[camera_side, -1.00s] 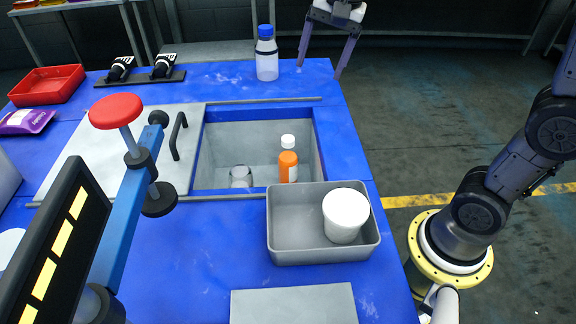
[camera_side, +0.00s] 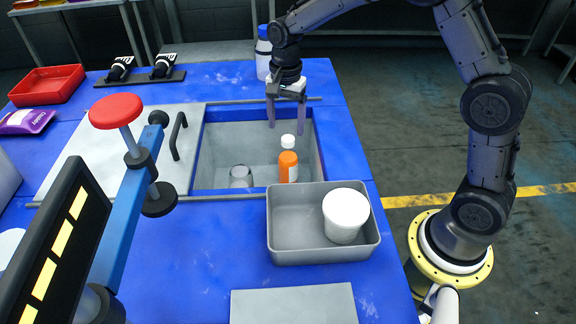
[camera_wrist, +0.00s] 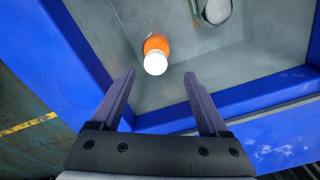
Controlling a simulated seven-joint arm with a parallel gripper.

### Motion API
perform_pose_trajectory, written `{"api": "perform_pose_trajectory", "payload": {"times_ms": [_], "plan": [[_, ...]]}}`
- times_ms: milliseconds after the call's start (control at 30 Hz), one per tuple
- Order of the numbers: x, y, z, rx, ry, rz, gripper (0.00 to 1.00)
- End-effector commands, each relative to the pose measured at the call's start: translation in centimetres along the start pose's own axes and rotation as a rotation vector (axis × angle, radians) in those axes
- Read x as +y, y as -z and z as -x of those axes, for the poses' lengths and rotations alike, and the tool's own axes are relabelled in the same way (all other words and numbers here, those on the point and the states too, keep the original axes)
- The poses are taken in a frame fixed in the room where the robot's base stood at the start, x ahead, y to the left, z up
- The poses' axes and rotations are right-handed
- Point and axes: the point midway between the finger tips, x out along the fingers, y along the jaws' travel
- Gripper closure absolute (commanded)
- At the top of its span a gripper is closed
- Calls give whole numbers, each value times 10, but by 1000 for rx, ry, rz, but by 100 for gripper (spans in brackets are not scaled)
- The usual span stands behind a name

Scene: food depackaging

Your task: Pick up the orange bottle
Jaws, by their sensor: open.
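The orange bottle (camera_side: 288,167) with a white cap stands upright in the sunken grey bin (camera_side: 216,172) set into the blue table. In the wrist view the bottle (camera_wrist: 157,48) shows its white cap beyond my fingertips, roughly midway between them. My gripper (camera_side: 286,130) points down over the back part of the bin, behind the bottle. In the wrist view my gripper (camera_wrist: 166,82) is open with nothing between its fingers.
A clear glass or jar (camera_side: 240,176) stands in the bin left of the bottle. A grey tray (camera_side: 290,255) holding a white tub (camera_side: 345,214) sits in front. A blue-capped bottle (camera_side: 263,58) stands behind my arm. The bin walls surround the bottle.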

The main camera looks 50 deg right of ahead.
Motion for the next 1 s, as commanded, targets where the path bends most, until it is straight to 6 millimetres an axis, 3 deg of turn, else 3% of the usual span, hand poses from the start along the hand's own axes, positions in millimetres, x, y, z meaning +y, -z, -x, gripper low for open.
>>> {"api": "perform_pose_trajectory", "payload": {"times_ms": [233,533,833,867,1000], "plan": [[2,-2,-17,-1,-2,0,22],[7,-5,-56,0,-1,0,22],[7,-4,-62,0,1,0,22],[7,-4,-61,0,1,0,24],[7,-4,-61,0,1,0,49]]}}
